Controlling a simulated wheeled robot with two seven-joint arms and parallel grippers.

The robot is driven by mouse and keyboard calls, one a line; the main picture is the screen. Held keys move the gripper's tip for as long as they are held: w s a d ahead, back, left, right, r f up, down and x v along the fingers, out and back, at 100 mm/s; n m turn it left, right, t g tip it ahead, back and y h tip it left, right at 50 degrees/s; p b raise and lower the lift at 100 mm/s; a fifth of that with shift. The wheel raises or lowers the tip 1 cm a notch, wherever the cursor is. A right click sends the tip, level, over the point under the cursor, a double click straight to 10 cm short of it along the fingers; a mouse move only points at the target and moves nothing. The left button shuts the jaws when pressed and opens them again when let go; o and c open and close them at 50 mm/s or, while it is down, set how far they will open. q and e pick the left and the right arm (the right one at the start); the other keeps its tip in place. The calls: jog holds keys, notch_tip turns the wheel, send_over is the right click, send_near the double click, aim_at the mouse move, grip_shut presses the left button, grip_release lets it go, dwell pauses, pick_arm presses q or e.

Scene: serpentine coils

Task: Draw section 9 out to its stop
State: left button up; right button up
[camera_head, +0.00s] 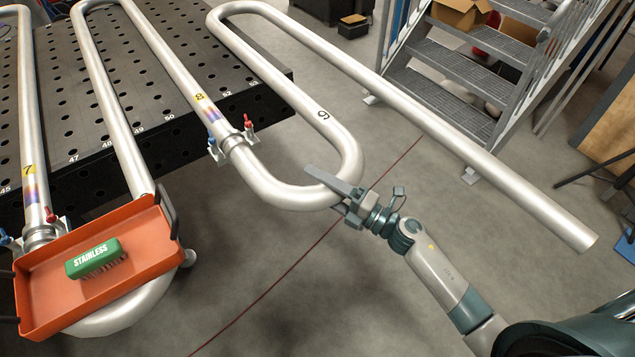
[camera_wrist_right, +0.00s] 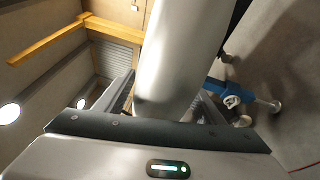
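The bend joins the section marked 8 (camera_head: 187,78) by a clamp (camera_head: 233,142) with red and blue handles. My right gripper (camera_head: 333,192) is at the near bend, one finger across its upper side; the other is mostly hidden. In the right wrist view the pipe (camera_wrist_right: 185,60) runs between the two fingers and fills the space, with no clear gap, so it looks gripped. My left gripper is not in view.
An orange tray (camera_head: 142,232) with a green STAINLESS brush (camera_head: 95,258) sits over the near bend at lower left. The perforated dark table (camera_head: 120,95) carries the other coils. A long straight pipe (camera_head: 480,165) reaches right, beside metal stairs (camera_head: 450,95). A red line crosses the open floor.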

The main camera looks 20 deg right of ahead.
grip_shut()
jog(key=shift+s+d+f, duration=0.1)
jog(key=shift+s+d, duration=0.1)
jog(key=shift+s, duration=0.55)
jog(key=shift+o, duration=0.8)
grip_release()
jog(key=shift+d, duration=0.1)
jog(key=shift+s, duration=0.2)
jog(key=shift+w, duration=0.1)
